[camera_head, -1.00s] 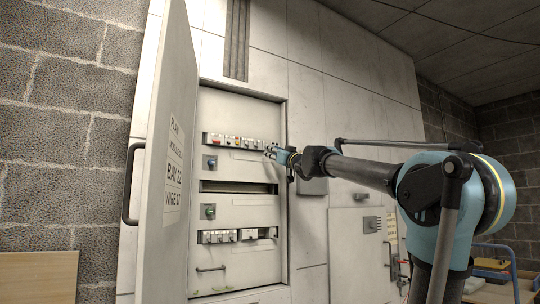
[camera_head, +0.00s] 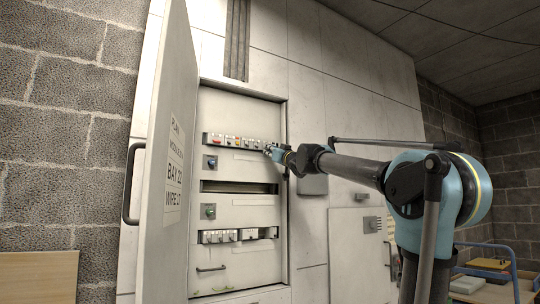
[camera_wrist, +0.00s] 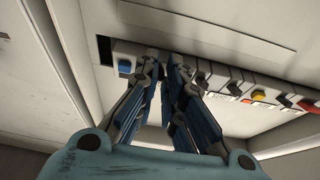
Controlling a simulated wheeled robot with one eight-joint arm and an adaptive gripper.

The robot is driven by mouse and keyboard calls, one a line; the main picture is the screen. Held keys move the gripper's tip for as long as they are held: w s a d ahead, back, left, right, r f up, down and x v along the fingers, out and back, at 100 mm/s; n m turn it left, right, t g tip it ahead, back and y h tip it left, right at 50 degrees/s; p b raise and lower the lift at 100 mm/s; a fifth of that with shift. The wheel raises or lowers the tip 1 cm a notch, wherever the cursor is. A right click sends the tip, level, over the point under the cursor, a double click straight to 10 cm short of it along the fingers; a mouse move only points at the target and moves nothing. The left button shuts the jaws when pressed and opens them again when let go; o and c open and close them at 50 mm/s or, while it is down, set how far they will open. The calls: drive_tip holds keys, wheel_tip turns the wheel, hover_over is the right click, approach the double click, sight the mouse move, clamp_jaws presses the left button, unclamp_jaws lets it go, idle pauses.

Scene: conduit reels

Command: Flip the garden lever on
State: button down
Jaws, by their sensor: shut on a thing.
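An upper row of small switches (camera_head: 232,141) runs across the open cabinet. In the head view my gripper (camera_head: 269,150) is at the right end of this row. In the wrist view my gripper (camera_wrist: 164,62) reaches in with its fingertips close together at the row, shut on a switch lever that the fingers mostly hide. A blue switch (camera_wrist: 125,66) shows to the left of the fingers. Several dark levers, a yellow one (camera_wrist: 258,97) and a red one (camera_wrist: 308,105) show to the right. I cannot read which label marks the garden lever or tell the held lever's position.
The cabinet door (camera_head: 165,150) stands open on the left, with a dark handle (camera_head: 131,183). A lower switch row (camera_head: 238,235) and a green knob (camera_head: 209,211) are below. A grey box (camera_head: 312,185) sits right of the opening, near my wrist.

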drive_tip(key=shift+d+r, duration=0.1)
idle(0.3)
drive_tip(key=shift+s+d+r+g+h, duration=0.1)
drive_tip(key=shift+r+g+h, duration=0.5)
drive_tip(key=shift+g+h, duration=0.45)
drive_tip(key=shift+r+g+h, duration=0.55)
drive_tip(key=shift+g+h, duration=0.1)
drive_tip(key=shift+g, duration=0.7)
drive_tip(key=shift+r+g+h, duration=0.2)
drive_tip(key=shift+g+h, duration=0.1)
drive_tip(key=shift+g, duration=0.2)
drive_tip(key=c, duration=1.7)
unclamp_jaws()
drive_tip(key=v, duration=1.2)
